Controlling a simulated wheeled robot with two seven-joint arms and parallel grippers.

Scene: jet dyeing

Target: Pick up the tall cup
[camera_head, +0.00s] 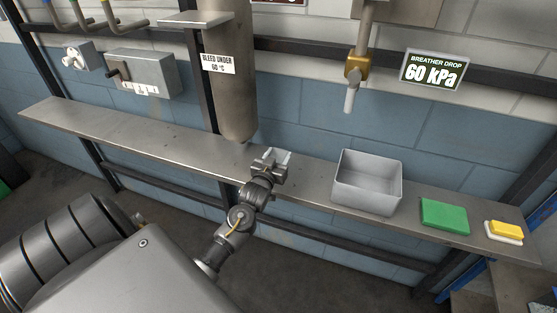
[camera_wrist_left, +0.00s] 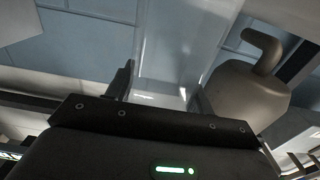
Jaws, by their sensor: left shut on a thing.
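My left gripper (camera_head: 272,160) is above the shelf, just right of the tall metal cylinder's lower end. In the left wrist view, a clear, see-through tall cup (camera_wrist_left: 180,50) stands between the fingers, and my left gripper (camera_wrist_left: 165,92) is shut on it. The cup runs out of the top of that view. In the head view the cup is small and hard to make out at the fingertips. I cannot tell whether its base touches the shelf. My right gripper is out of view.
The narrow metal shelf (camera_head: 150,137) carries an open grey bin (camera_head: 367,200), a green block (camera_head: 444,215) and a yellow sponge-like block (camera_head: 506,228) on the right. The metal cylinder (camera_head: 236,90) hangs close behind the gripper. A brass valve with spout (camera_head: 354,68) hangs above the bin. The shelf's left part is clear.

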